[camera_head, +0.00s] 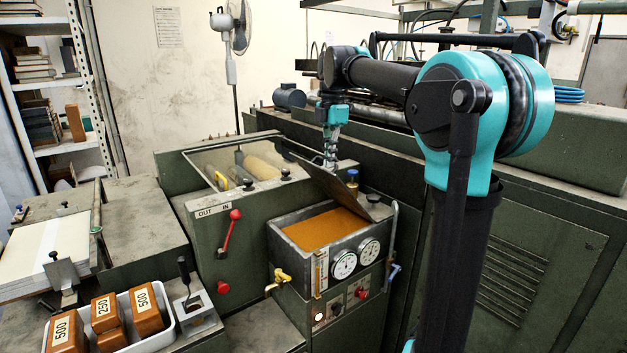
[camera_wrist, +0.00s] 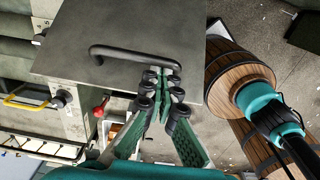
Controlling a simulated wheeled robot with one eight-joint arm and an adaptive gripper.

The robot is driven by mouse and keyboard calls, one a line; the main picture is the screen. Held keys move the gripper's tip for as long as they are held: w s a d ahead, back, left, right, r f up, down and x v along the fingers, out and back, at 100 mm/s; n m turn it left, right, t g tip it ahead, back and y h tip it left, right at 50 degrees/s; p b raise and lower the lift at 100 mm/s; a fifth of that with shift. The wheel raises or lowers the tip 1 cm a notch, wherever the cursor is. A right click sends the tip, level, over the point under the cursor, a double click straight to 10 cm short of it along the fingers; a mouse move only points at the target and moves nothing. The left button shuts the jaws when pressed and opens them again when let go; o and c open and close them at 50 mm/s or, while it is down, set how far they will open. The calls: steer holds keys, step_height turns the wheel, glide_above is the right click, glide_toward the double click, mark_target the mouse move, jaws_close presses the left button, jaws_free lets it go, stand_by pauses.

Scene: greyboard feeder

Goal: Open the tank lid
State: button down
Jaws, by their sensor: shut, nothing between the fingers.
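The tank (camera_head: 297,262) is a dark metal box with two dials on its front, and orange-brown content shows through its open top. Its grey lid (camera_head: 338,189) stands tilted up over the back of the tank, clear of the front rim. My gripper (camera_head: 331,163) is behind the raised lid, its fingertips partly hidden there. In the wrist view the lid (camera_wrist: 130,35) is a flat plate with a black bar handle (camera_wrist: 125,53). My gripper (camera_wrist: 166,74) is shut and empty, with its fingertips at the handle's right end in the picture; I cannot tell whether they touch.
A red lever (camera_head: 230,232) and a machine with rollers (camera_head: 262,165) stand left of the tank. A yellow tap (camera_head: 281,276) sticks out in front. A white tray (camera_head: 172,325) holds brown blocks. In the wrist view, a wooden barrel (camera_wrist: 232,68) stands right of the lid.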

steer(key=w+d+r, duration=0.1)
steer(key=w+d, duration=0.4)
steer(key=d, duration=0.3)
steer(key=w+d+r, duration=0.2)
steer(key=w+d, duration=0.4)
steer(key=d, duration=0.2)
steer(key=shift+w+d+r, duration=0.15)
steer(key=shift+d+r, duration=0.15)
steer(key=shift+d, duration=0.05)
steer(key=shift+d, duration=0.1)
